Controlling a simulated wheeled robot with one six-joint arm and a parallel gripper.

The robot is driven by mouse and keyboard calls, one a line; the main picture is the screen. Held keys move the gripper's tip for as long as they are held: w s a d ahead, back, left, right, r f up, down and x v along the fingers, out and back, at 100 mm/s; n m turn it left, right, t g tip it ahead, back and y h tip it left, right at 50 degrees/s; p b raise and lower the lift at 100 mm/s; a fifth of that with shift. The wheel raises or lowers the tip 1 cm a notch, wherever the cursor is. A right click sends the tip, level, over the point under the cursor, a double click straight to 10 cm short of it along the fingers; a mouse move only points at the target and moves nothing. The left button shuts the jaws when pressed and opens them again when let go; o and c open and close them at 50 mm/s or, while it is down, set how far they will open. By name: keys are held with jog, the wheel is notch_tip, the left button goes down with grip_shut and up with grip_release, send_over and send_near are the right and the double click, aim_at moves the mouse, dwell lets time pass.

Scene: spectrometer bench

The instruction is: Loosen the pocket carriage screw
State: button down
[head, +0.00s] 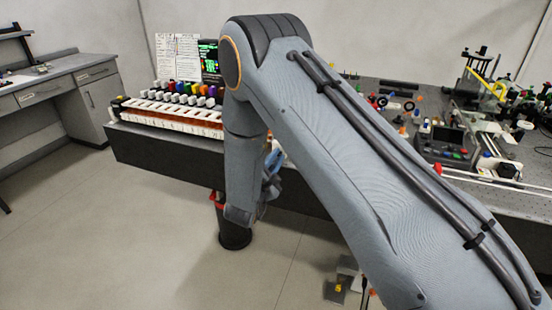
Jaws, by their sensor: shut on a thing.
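I cannot make out the pocket carriage screw in the head view. My own arm crosses the middle of the picture and hides part of the bench. My gripper's fingers do not show; the lower end of the arm hangs in front of the bench's front edge. A small blue part shows beside the forearm, but I cannot tell what it is. At the right, a small dark block (508,170) sits by pale rails (478,180) on the bench; I cannot tell whether it is the pocket carriage.
The dark bench (165,150) runs across behind my arm. A long white rack (172,117) with colourful knobs stands at its left, near a dark screen (211,62). Crowded optics fill its right side. A dark cylinder (235,238) stands on the floor. Floor at left is clear.

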jog(key=c, duration=1.7)
grip_release()
jog(key=shift+c, duration=0.2)
jog(key=b+v, duration=0.2)
jog(key=v, duration=0.5)
jog(key=shift+s, duration=0.4)
jog(key=shift+a, duration=0.1)
